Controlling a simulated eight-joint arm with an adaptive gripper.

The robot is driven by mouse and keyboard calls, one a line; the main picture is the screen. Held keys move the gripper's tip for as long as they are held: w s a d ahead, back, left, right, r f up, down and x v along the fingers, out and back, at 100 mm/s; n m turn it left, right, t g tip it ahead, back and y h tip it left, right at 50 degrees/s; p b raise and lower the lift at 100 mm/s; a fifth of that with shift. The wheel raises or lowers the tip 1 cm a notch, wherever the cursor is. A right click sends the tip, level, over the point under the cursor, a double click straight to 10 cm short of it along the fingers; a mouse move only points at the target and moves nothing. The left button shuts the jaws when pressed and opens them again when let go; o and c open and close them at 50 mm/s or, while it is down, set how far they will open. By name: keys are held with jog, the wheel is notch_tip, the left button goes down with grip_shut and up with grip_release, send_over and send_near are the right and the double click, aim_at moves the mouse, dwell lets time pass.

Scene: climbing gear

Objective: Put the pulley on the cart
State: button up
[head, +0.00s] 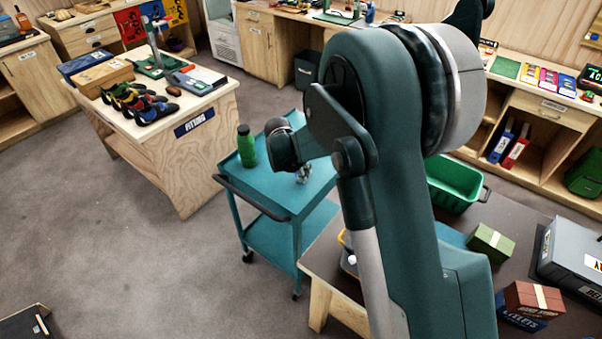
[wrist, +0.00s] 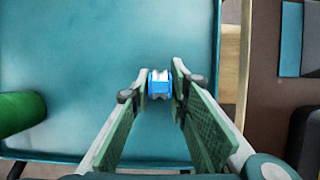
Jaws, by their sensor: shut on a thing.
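The pulley (wrist: 159,84), blue with a pale metal wheel, sits between the fingertips of my gripper (wrist: 160,80) in the wrist view. My gripper is shut on it. The teal cart (wrist: 85,50) lies below, and its flat top fills the left and middle of that view. In the head view my gripper (head: 303,173) is over the right part of the cart's top (head: 265,187). I cannot make out the pulley there, and my arm covers part of the cart. The gap between pulley and cart top is hard to judge.
A green bottle (head: 246,147) stands on the cart's left side. The workbench (head: 510,215) adjoins on the right, with a green crate (head: 456,198) and boxes. The fitting table (head: 170,134) with shoes stands at the left. The cart's middle is clear.

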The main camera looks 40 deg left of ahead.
jog(key=shift+f, duration=0.2)
jog(key=o, duration=0.9)
jog(key=shift+r, duration=0.1)
jog(key=shift+r, duration=0.1)
jog(key=v, duration=1.2)
dwell(0.6)
